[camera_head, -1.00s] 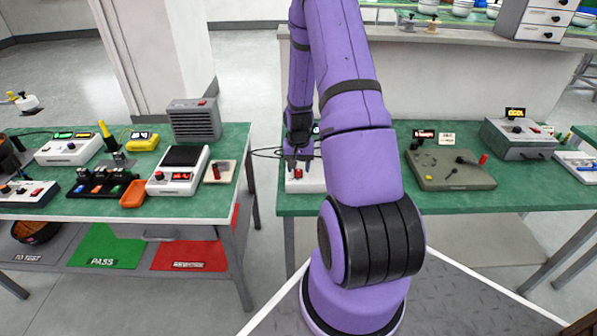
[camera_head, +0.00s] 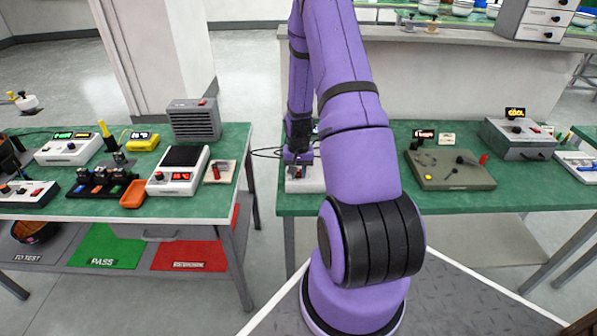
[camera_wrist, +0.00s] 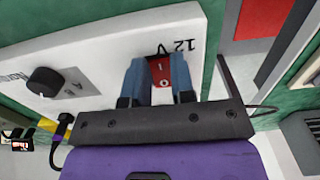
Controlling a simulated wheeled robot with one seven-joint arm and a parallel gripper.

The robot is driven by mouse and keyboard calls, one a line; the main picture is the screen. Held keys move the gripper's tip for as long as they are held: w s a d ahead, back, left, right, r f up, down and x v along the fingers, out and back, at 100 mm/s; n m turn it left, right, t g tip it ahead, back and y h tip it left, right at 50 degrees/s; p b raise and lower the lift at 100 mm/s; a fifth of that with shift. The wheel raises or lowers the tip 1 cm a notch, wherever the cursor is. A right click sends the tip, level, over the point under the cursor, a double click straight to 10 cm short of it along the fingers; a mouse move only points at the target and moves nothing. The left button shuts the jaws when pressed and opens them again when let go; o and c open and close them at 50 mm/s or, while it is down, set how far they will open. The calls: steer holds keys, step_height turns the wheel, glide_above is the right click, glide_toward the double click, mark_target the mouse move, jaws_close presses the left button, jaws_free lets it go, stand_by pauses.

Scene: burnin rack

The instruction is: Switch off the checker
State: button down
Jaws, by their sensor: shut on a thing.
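A white box with a black knob (camera_wrist: 45,82) and a red rocker switch (camera_wrist: 161,71) fills the upper part of the wrist view. Its face (camera_wrist: 100,65) bears the number 12 and partly cut-off lettering. In the head view this white box (camera_head: 308,186) sits at the left front of the right bench, partly hidden by my arm. My gripper (camera_wrist: 160,66) is shut on the red switch, one blue-grey fingertip on each side. In the head view my gripper (camera_head: 298,160) is down at the box. I cannot read the switch's position for sure.
The right bench (camera_head: 390,204) also carries a grey-green panel (camera_head: 450,170) and a grey box (camera_head: 518,139). The left bench (camera_head: 60,208) holds several devices, among them a white one with a black plate (camera_head: 178,177). A gap separates the benches.

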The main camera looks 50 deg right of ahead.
steer(key=shift+w+d+r+g+y, duration=0.1)
steer(key=shift+d+g+y, duration=0.05)
steer(key=shift+g+y, duration=0.3)
steer(key=shift+w+d+g+y, duration=0.1)
steer(key=shift+g+y, duration=0.25)
steer(key=shift+y, duration=0.2)
steer(key=c, duration=1)
jaws_free()
steer(key=shift+o, duration=0.2)
steer(key=shift+r, duration=0.15)
steer(key=v, duration=1)
steer(key=shift+r, duration=0.25)
steer(key=shift+w+d, duration=0.1)
